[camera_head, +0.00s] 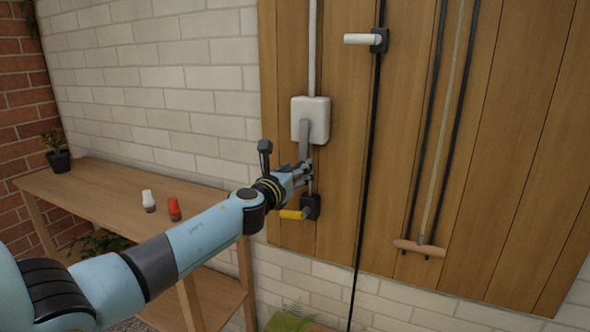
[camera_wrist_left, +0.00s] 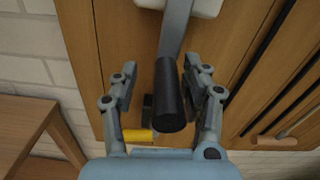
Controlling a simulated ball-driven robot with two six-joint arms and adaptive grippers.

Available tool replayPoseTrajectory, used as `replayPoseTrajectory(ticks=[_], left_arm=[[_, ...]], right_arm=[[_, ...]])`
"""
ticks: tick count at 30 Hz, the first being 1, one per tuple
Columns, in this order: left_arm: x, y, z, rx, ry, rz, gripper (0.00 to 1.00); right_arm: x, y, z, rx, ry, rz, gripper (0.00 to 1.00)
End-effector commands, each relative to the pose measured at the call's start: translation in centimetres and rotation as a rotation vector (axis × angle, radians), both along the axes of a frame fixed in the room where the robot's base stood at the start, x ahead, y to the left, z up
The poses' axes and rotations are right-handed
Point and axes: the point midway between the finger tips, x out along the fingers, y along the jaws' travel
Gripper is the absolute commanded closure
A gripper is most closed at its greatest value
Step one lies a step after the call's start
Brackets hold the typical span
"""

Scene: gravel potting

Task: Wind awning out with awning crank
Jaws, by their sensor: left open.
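A white box (camera_head: 311,120) on the wooden panel carries a grey lever (camera_head: 304,138) that hangs down. In the left wrist view the grey lever (camera_wrist_left: 176,28) ends in a black cylindrical handle (camera_wrist_left: 170,100). My left gripper (camera_head: 303,172) is at the lever's lower end. In the wrist view my left gripper (camera_wrist_left: 167,72) is open, one finger on each side of the handle, with visible gaps. Below is a yellow-handled crank (camera_head: 292,214), also in the wrist view (camera_wrist_left: 138,135). A white-handled crank (camera_head: 361,39) is higher right. No label shows which is the awning crank. My right gripper is out of view.
A wooden shelf (camera_head: 110,190) stands at the left with a potted plant (camera_head: 58,152), a white-topped bottle (camera_head: 148,201) and a red one (camera_head: 174,209). A wooden bar (camera_head: 419,248) hangs on cords at the right. A dark rod (camera_head: 368,150) runs down the panel.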

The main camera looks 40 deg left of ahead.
Motion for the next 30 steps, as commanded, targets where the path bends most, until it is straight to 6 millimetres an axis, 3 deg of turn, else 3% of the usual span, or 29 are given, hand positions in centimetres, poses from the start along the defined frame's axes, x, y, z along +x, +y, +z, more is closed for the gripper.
replayPoseTrajectory(ticks=[8,21,30], left_arm=[[-1.0,-0.2,0.1,0.001,-0.003,-0.001,0.53],[-9.7,-2.4,0.1,0.001,0.000,-0.001,0.53],[-11.7,-2.8,0.1,0.001,-0.002,0.000,0.53]], right_arm=[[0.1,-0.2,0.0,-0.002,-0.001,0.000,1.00],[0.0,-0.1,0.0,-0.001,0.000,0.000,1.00],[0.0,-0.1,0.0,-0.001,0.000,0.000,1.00]])
